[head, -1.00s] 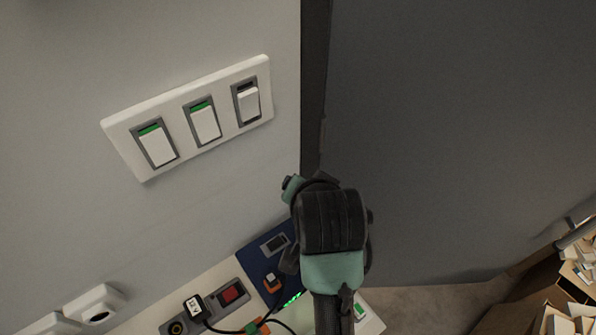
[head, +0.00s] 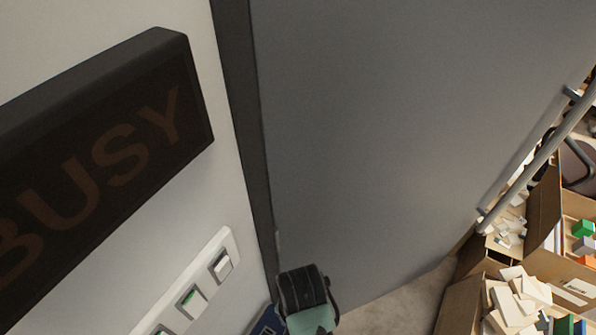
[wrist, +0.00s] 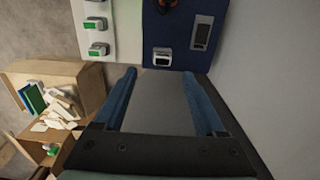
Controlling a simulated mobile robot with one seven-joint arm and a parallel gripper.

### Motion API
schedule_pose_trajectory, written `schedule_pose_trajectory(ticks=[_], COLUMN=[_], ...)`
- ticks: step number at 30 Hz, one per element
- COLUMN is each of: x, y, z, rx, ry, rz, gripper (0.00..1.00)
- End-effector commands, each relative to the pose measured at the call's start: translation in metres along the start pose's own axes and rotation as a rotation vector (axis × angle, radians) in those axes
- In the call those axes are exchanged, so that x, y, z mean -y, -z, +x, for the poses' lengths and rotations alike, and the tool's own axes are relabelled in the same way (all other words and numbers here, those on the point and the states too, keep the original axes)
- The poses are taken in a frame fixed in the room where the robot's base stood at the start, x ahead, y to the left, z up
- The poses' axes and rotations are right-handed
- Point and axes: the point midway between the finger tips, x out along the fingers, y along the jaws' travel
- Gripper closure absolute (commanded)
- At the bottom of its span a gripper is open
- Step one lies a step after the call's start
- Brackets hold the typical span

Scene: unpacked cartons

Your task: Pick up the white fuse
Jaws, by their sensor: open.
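I cannot tell for certain which thing is the white fuse. In the head view only the black and teal end of my arm shows at the bottom; the fingers are hidden.
In the head view, a dark BUSY sign (head: 110,160) and a white switch plate (head: 228,240) are on the wall at left. A large grey door (head: 380,130) fills the middle. Open cartons (head: 545,205) with loose white pieces stand at the right.

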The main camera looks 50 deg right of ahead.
Motion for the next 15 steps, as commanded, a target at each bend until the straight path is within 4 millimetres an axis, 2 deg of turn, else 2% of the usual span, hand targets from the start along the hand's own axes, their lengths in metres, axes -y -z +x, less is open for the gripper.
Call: schedule_pose_trajectory(ticks=[3, 10, 15], x=[0.0, 0.001, 0.002], y=[0.0, 0.001, 0.002], z=[0.013, 0.028, 0.05], rx=[0.0, 0.0, 0.0], ry=[-0.001, 0.0, -0.001], rz=[0.0, -0.001, -0.001], gripper=[0.28, 0.28, 0.28])
